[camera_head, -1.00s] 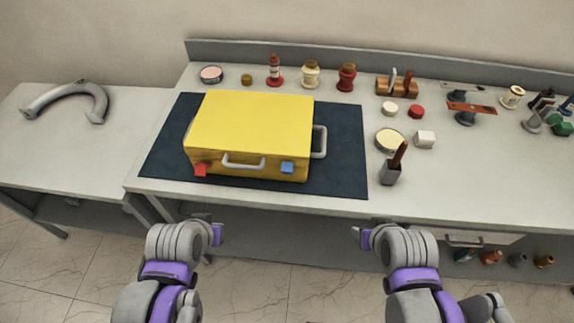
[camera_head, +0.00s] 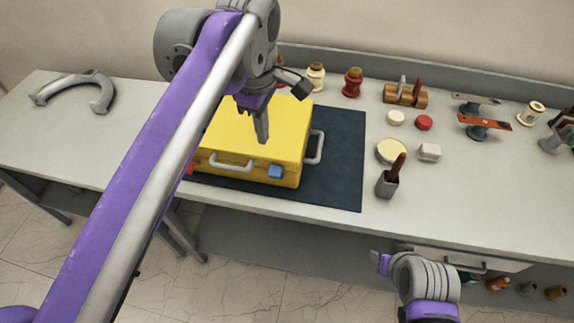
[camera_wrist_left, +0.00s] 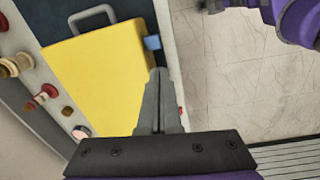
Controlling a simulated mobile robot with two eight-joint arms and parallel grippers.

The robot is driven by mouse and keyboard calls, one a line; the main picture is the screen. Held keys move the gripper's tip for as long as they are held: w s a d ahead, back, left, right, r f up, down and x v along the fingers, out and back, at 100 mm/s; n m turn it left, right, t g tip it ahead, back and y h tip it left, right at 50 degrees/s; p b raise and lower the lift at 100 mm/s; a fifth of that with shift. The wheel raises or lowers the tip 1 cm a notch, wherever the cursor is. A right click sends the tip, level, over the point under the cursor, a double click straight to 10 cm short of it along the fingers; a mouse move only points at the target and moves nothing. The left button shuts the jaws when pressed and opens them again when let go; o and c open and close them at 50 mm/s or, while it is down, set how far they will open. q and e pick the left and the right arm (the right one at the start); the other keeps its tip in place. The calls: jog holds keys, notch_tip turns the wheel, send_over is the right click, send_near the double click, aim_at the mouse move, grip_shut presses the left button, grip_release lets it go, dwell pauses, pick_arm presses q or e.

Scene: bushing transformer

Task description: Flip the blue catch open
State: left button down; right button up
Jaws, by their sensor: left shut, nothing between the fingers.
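The yellow case (camera_head: 285,125) lies closed on a dark mat, with a grey handle (camera_head: 231,163) on its front. The blue catch (camera_head: 275,171) is on the front face, right of the handle. It also shows in the left wrist view (camera_wrist_left: 152,43). The red catch (camera_head: 190,169) is mostly hidden behind my left arm. My left gripper (camera_head: 262,138) is shut and empty, pointing down above the case, up and left of the blue catch and apart from it. In the left wrist view its fingertips (camera_wrist_left: 158,72) show just below the catch. My right gripper (camera_head: 378,262) is low in front of the bench; its jaws are unclear.
The dark mat (camera_head: 345,150) has bare room right of the case. A grey cup (camera_head: 387,184) with a brown-handled tool, a round tin (camera_head: 391,151) and a white block (camera_head: 429,152) stand farther right. Spools and a wooden rack (camera_head: 405,95) line the back.

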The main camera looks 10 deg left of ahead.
aim_at(273, 174)
pick_arm(q)
jog(key=shift+w+d+r+n+g, duration=0.3)
jog(key=shift+w+d+r+n, duration=0.1)
jog(key=shift+d+r+n, duration=0.35)
pick_arm(e)
jog(key=shift+d+f, duration=0.15)
jog(key=shift+d, duration=0.1)
pick_arm(q)
jog(key=shift+a+f, duration=0.1)
jog(key=shift+a, duration=0.1)
notch_tip(273, 174, down, 14)
jog(key=shift+f+b, duration=0.1)
jog(key=shift+b, duration=0.4)
pick_arm(e)
jog(key=shift+s+f, duration=0.25)
jog(key=shift+f, duration=0.35)
